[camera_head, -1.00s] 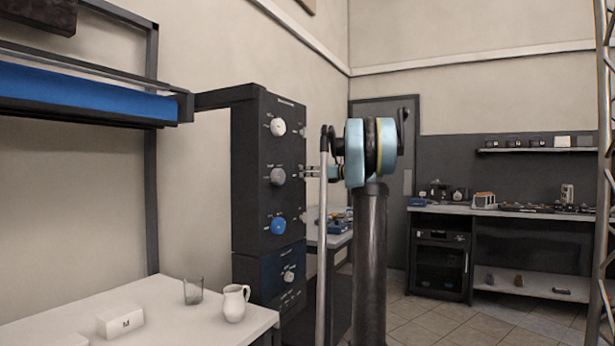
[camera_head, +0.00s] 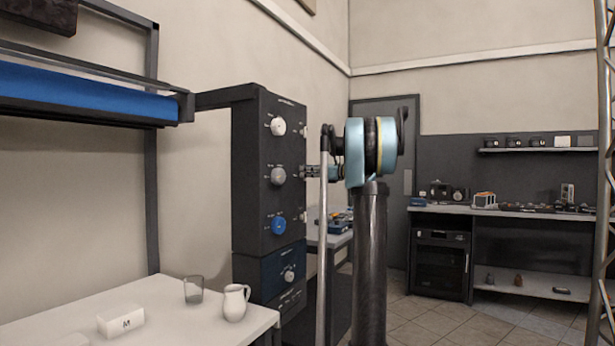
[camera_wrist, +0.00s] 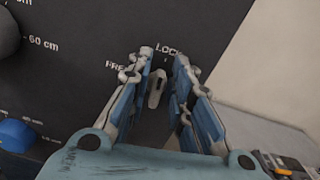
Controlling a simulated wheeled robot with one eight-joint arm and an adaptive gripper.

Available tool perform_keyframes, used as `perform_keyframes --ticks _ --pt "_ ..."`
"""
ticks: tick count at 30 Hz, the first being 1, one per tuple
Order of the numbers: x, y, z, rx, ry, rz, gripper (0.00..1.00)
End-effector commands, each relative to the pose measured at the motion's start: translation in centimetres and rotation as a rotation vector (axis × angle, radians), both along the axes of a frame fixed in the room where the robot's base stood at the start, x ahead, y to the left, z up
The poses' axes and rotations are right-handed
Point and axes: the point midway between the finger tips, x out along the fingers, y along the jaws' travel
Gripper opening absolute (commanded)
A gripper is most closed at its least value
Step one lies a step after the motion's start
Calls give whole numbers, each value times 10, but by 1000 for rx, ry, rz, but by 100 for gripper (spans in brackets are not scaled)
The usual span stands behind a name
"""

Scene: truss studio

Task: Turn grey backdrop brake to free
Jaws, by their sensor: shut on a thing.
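The black control panel (camera_head: 255,200) carries a white knob (camera_head: 278,127), a grey knob (camera_head: 278,176) and a blue knob (camera_head: 279,226) on its front. The grey backdrop brake is a small pale metal lever (camera_wrist: 155,88) to the right of the grey knob, under the labels FREE and LOCK. Its upper end leans toward LOCK, as far as I can tell. My gripper (camera_wrist: 160,75) has its blue-padded fingers on either side of this lever, shut on it. In the head view my gripper (camera_head: 308,172) meets the panel's right edge and hides the lever.
Similar small levers sit above (camera_head: 303,132) and below (camera_head: 303,217) at the panel's right edge. A white table (camera_head: 165,300) with a glass (camera_head: 193,290) and a white jug (camera_head: 235,302) stands at front left. A bench (camera_head: 520,211) stands at back right.

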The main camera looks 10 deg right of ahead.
Motion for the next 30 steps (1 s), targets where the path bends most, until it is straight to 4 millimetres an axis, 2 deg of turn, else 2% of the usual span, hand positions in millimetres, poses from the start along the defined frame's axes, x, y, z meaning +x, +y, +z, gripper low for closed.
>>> perform_keyframes --ticks 30 --pt "-11 7 -10 -554 -762 -1 0"
